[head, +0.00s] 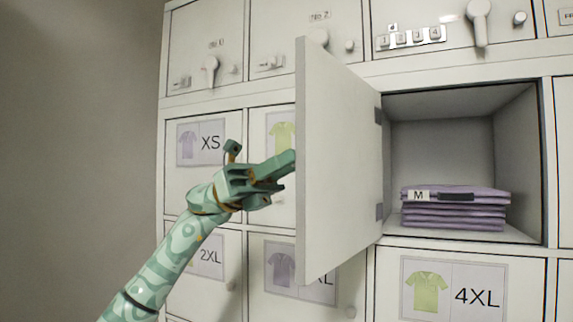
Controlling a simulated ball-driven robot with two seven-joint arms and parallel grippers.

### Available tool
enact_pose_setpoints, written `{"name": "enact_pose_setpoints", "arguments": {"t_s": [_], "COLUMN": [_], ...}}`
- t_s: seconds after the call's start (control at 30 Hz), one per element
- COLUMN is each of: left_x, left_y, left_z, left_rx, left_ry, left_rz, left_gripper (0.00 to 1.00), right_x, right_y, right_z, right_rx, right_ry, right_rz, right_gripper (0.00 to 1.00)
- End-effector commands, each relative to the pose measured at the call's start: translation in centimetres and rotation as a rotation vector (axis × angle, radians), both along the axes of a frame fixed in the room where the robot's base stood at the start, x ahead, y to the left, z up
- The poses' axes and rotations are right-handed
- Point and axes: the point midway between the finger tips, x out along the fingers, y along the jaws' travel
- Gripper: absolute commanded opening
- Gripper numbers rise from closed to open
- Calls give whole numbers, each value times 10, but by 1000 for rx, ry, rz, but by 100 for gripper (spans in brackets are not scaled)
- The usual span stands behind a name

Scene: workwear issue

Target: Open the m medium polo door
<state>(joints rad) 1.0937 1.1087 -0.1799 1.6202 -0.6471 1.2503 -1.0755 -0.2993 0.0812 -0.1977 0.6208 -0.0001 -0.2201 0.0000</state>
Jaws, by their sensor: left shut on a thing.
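The medium polo door (340,160) stands swung wide open, hinged on the left side of its compartment (440,140). Its inner face shows; its front face is turned away. Inside the compartment lies a stack of folded purple polos (455,212) with an M tag on top. My left gripper (280,170) reaches in from the left, at the door's free edge on its front-face side. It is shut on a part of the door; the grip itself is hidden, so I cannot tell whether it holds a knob. My right gripper is not in view.
Shut locker doors surround the opening: XS (200,170), 2XL (205,270), and 4XL (455,290). The open door partly covers a door with a green shirt picture and another with a purple one. Upper doors carry handles (478,25) and a code lock (410,38).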

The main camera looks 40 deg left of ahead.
Motion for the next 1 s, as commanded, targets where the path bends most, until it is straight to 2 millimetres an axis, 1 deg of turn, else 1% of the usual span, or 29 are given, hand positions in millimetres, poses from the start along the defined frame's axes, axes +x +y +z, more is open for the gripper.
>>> {"name": "enact_pose_setpoints", "arguments": {"t_s": [0.07, 0.1, 0.17, 0.2, 0.47, 0.57, 0.67, 0.77, 0.8, 1.0], "left_x": [0, 0, 0, 0, 0, 0, -1, -4, -5, -13], "left_y": [0, 0, 0, 0, 1, 7, 23, 46, 56, 106], "left_z": [1, 1, 1, 1, 0, -4, -11, -22, -26, -46], "left_rx": [-1, -1, -1, -1, -2, -2, -3, -4, -4, -4], "left_ry": [0, 0, 0, 0, -1, 1, 2, 4, 4, 3], "left_rz": [0, 0, 0, 0, 0, 1, 5, 5, 3, 3], "left_gripper": [0, 23, 40, 41, 41, 41, 41, 41, 41, 41], "right_x": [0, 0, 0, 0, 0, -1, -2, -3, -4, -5], "right_y": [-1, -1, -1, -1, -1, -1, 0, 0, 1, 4], "right_z": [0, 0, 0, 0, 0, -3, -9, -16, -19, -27], "right_rx": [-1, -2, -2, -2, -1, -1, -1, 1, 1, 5], "right_ry": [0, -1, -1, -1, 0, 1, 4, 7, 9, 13], "right_rz": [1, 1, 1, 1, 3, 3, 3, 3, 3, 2], "right_gripper": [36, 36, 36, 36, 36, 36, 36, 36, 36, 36]}}
